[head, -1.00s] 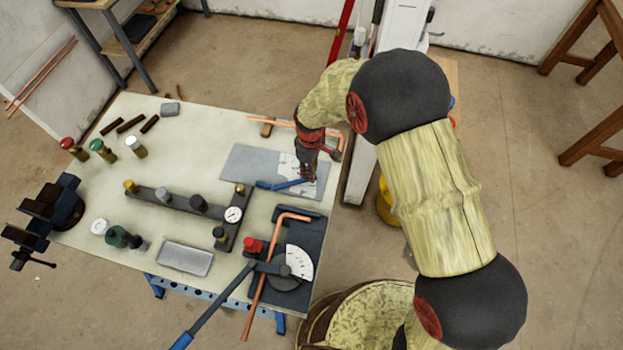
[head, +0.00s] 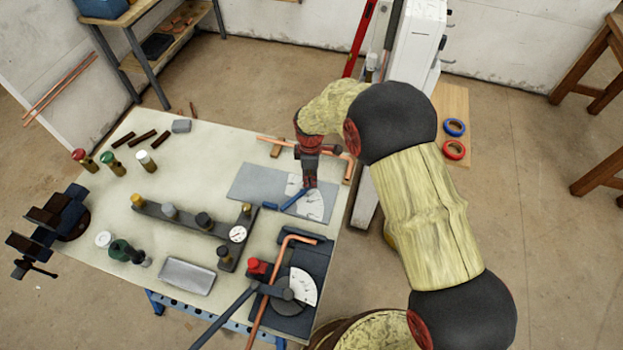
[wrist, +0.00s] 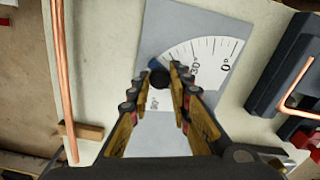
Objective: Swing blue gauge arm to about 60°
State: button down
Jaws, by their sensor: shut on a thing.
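The blue gauge arm (head: 296,198) lies slanted over a white dial on a grey plate (head: 250,182) in the head view. My gripper (head: 311,185) points down at the arm's upper right end. In the wrist view my gripper (wrist: 169,72) is shut on a dark round knob (wrist: 159,79), with a bit of the blue arm (wrist: 154,63) showing just beyond it. The white dial (wrist: 212,58) shows 0° and 30° marks right of the fingers and a 90° mark below left. The fingers hide most of the arm, so its exact angle cannot be read.
A copper pipe (head: 345,165) on wooden blocks lies behind the plate. A pipe bender (head: 290,290) with a copper tube stands in front. A dark manifold with a gauge (head: 237,233) sits to the left. The bench top between is partly clear.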

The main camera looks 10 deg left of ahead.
jog(key=c, duration=1.6)
grip_release()
notch_tip(320, 180, up, 12)
